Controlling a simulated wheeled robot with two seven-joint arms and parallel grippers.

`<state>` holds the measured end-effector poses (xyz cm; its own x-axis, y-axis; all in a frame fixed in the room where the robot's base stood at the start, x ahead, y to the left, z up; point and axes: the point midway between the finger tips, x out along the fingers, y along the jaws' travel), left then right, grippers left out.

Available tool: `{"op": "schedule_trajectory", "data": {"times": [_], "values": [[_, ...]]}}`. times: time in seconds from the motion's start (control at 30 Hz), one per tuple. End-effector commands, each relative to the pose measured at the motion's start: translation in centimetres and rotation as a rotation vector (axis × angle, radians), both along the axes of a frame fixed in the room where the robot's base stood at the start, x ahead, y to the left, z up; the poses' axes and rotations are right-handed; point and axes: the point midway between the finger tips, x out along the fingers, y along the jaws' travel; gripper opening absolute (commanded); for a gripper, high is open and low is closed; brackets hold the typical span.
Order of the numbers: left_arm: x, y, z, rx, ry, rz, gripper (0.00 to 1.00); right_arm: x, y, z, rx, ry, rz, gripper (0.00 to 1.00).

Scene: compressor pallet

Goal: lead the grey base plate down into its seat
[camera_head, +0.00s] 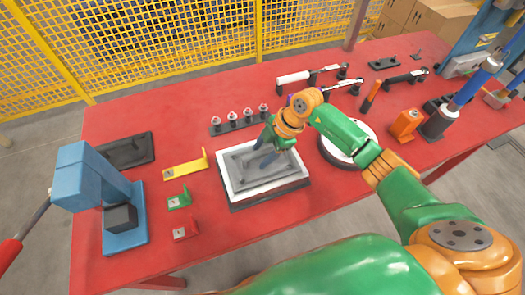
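The grey base plate (235,172) lies flat or nearly flat inside the white-rimmed, dark-sided seat (265,197) near the front middle of the red table. White rim shows around it; I cannot tell whether it rests fully on the floor of the seat. My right gripper (264,157) reaches down from the right, with its dark fingers at the plate's upper right part. The gripper body hides that part, and I cannot tell whether the fingers are closed on the plate. My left gripper is not in view.
A blue press (125,215) stands at the left, with yellow (185,169), green (178,200) and red (185,231) brackets between it and the seat. A row of small fittings (238,122) lies behind the seat. A round white-topped disc (345,148) sits to the right, partly under my arm.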

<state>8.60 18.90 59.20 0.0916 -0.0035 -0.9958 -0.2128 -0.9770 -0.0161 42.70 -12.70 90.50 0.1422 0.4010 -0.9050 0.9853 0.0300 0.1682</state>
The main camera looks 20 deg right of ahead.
Motion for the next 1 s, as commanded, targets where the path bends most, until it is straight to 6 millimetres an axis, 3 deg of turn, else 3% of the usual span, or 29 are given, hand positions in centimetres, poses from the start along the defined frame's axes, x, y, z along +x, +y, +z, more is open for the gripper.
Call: {"op": "schedule_trajectory", "data": {"times": [0.27,0.5,0.63,1.0], "values": [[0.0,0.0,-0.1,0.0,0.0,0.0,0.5,-0.1,-0.3,0.3,-0.002,0.002,0.0,0.57],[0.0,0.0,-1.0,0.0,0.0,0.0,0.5,-0.7,-2.2,4.6,-0.004,-0.004,0.0,0.57],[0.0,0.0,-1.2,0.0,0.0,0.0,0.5,-1.0,-2.8,6.1,-0.002,-0.002,0.0,0.57],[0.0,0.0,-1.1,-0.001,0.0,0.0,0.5,-1.1,-2.8,6.4,-0.001,0.001,0.0,0.57]]}}
